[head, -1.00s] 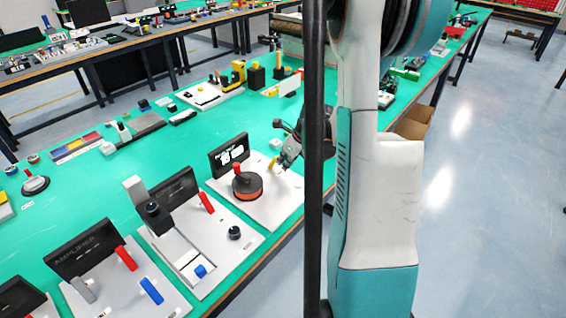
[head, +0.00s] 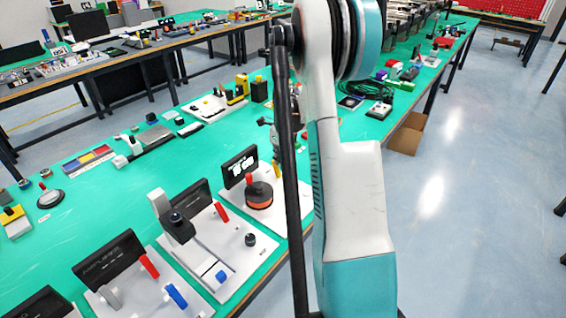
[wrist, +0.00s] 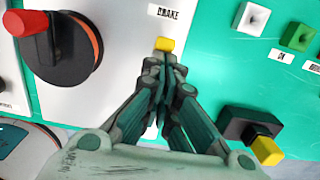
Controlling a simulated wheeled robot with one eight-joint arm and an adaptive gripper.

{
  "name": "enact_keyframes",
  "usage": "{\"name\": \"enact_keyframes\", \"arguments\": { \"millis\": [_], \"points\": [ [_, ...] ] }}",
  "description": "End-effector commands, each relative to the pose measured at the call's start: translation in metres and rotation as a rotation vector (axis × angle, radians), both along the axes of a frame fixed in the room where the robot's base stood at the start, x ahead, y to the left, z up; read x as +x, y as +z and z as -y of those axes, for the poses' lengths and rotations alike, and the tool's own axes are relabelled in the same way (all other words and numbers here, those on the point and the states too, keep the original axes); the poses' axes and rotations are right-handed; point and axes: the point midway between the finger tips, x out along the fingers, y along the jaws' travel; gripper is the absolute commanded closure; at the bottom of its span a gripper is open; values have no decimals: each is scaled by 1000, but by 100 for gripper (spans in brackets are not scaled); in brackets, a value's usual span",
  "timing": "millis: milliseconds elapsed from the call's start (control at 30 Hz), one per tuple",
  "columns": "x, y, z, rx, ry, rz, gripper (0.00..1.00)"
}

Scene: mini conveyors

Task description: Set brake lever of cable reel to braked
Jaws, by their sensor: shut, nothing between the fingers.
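The cable reel is a black and orange drum (head: 258,195) with a red crank knob on a white plate (head: 283,208). In the wrist view the drum (wrist: 85,50) and red knob (wrist: 30,22) are at upper left. The brake lever shows as a yellow tip (wrist: 165,44) just below the BRAKE label (wrist: 168,13); the rest of it is hidden by my fingers. My gripper (wrist: 166,62) is shut and empty, its fingertips right at the yellow tip; I cannot tell if they touch. In the head view the gripper is mostly hidden behind my arm.
In the wrist view, a white button block (wrist: 253,18), a green one (wrist: 297,36) and a black block with a yellow end (wrist: 250,132) lie to the right. In the head view, a device with a red lever (head: 221,212) stands left of the reel. Green tabletop (head: 110,195) is free behind it.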

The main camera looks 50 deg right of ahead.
Motion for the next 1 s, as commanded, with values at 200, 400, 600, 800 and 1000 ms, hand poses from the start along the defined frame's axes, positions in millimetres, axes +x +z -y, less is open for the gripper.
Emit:
{"name": "enact_keyframes", "arguments": {
  "millis": [200, 400, 600, 800, 1000],
  "points": [
    [-1, 0, 0, 0, -1, 1, 100],
    [-1, 6, 0, 0, -1, 1, 100],
    [-1, 14, 0, 0, -1, 1, 100],
    [-1, 16, 0, 0, -1, 1, 100],
    [-1, 16, 0, 0, -1, 1, 100]
  ]
}}
